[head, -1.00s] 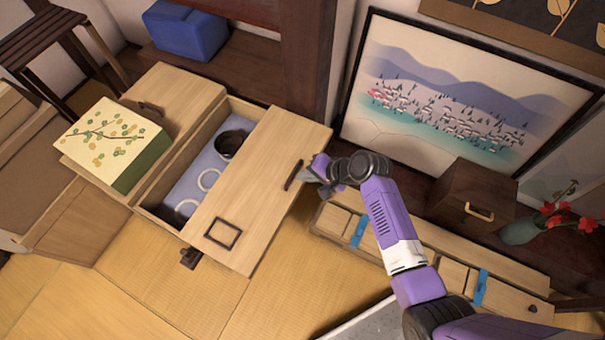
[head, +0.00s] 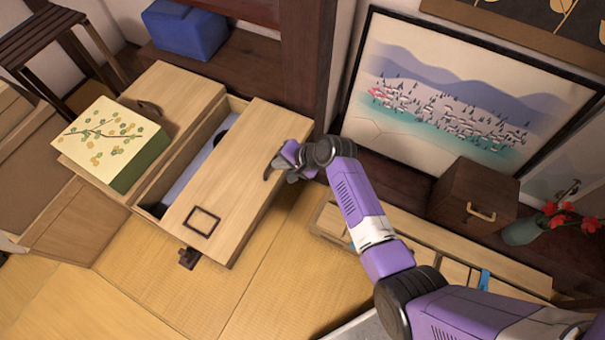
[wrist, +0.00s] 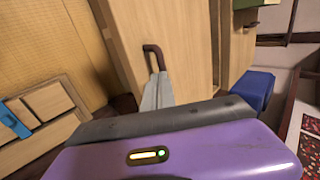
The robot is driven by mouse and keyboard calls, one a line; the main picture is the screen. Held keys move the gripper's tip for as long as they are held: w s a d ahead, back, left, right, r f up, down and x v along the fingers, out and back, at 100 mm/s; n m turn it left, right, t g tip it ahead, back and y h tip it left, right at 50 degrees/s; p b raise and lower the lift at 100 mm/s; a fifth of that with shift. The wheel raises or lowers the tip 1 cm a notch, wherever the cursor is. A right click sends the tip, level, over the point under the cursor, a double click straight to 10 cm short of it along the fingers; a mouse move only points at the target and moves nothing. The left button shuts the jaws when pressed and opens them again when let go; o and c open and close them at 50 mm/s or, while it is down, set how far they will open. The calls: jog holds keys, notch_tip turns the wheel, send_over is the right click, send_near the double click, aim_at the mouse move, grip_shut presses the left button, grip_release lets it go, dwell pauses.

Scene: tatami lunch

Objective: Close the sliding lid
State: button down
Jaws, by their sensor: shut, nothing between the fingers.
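The sliding lid (head: 240,175) is a light wooden panel on top of the wooden box, with a dark handle at its right edge and a dark square frame near its front end. It covers the right part of the opening; a narrow gap (head: 196,168) on the left shows a bluish interior and part of a dark round thing. My gripper (head: 276,165) is at the dark handle on the lid's right edge. In the wrist view, the shut fingertips (wrist: 156,80) are at the handle (wrist: 152,50); I cannot tell whether they touch it.
A patterned green box (head: 115,145) sits on the fixed wooden top left of the gap. A low wooden case with blue bands (head: 484,280) stands to the right. A dark wooden chest (head: 472,195) and a vase with red flowers (head: 522,231) stand farther right. Tatami lies in front.

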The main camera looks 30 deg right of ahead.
jog(key=b, duration=0.5)
send_over(244, 155)
jog(key=s+d, duration=0.1)
jog(key=shift+s+f, duration=0.15)
jog(key=shift+f, duration=0.05)
jog(key=shift+w+a+r, duration=0.2)
jog(key=shift+w+a, duration=0.25)
jog(key=shift+w, duration=0.1)
